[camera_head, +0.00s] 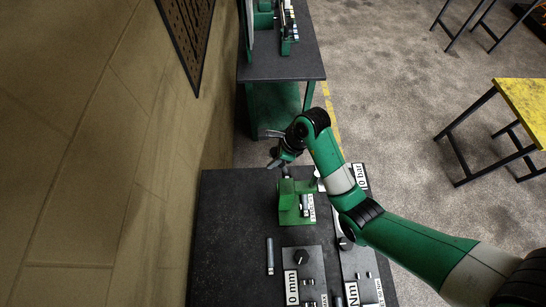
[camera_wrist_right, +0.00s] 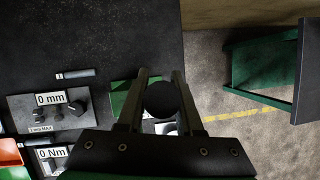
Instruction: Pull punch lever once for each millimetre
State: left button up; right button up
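The green punch (camera_head: 290,203) stands on the dark bench top; part of it also shows in the right wrist view (camera_wrist_right: 122,97). My right gripper (camera_head: 277,162) is at the punch's far end. In the right wrist view my gripper's two fingers (camera_wrist_right: 161,78) stand apart on either side of a round black knob (camera_wrist_right: 162,99). The knob fills the gap, but I cannot tell whether both fingers press on it. The lever shaft is hidden. A plate with a dial reads "0 mm" (camera_head: 292,286), also in the right wrist view (camera_wrist_right: 50,98). My left gripper is out of view.
An "Nm" panel (camera_head: 353,295) is at the near right. A wall (camera_head: 110,130) borders the left. A second bench (camera_head: 280,66) stands beyond, across a floor gap.

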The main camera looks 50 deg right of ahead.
grip_shut()
dwell(1.0)
